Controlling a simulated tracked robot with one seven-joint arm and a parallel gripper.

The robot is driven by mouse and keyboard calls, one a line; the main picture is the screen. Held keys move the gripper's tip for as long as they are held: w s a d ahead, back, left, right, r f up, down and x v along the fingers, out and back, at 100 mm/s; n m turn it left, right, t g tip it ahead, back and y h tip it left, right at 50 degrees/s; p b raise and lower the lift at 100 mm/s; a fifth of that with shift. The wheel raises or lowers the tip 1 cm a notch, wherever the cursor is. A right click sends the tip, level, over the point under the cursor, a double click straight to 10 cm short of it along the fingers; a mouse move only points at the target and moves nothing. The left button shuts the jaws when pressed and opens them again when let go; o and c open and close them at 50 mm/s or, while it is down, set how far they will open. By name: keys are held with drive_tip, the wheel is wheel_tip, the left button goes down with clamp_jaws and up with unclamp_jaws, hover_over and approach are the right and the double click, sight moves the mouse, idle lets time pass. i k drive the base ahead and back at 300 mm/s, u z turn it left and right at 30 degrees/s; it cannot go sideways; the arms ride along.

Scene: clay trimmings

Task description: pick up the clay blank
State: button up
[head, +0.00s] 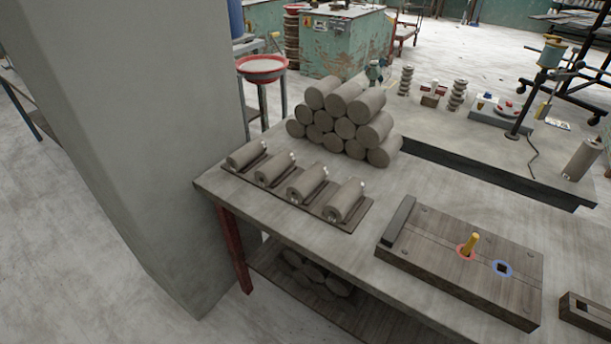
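Several grey clay blanks, plain cylinders, lie on their sides in a stacked pile (345,128) at the back of the table (395,185). More cylinders (345,198) lie in a row on a dark rack (357,222) at the table's left front. I cannot tell which of these is the one named in the task. My gripper is not in view.
A wooden board (430,262) with a yellow peg (471,243), a red ring and a blue-ringed square hole sits at right front. Small insulators and tools stand behind. A wide grey pillar (150,130) stands left of the table. The table middle is clear.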

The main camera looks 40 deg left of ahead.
sight(297, 192)
drive_tip(key=u, duration=1.4)
drive_tip(key=k, duration=0.85)
drive_tip(key=u, duration=0.4)
drive_tip(key=i, duration=1)
drive_tip(key=z, duration=0.05)
